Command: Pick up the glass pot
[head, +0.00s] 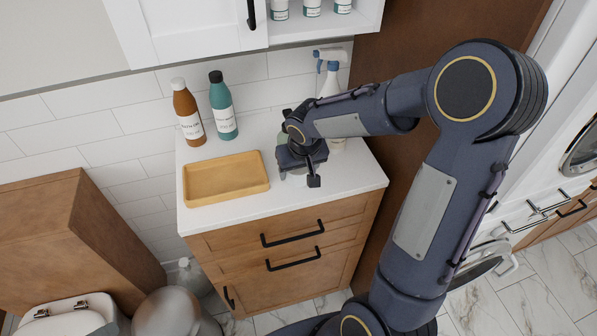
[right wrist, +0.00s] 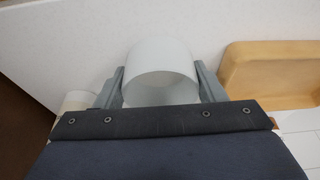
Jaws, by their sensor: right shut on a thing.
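The glass pot (right wrist: 160,88) shows in the right wrist view as a pale, round, open-topped vessel between my two grey fingers. My right gripper (right wrist: 161,90) is shut on it, one finger along each side. In the head view my right gripper (head: 297,163) points down over the right half of the white counter (head: 240,227) and hides most of the pot. I cannot tell whether the pot touches the counter. My left gripper is not in view.
A yellow tray (head: 226,179) lies left of the gripper. A brown bottle (head: 187,115) and a teal bottle (head: 222,108) stand behind it. A spray bottle (head: 329,75) stands behind my arm. A tall brown panel (head: 400,50) bounds the counter's right side.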

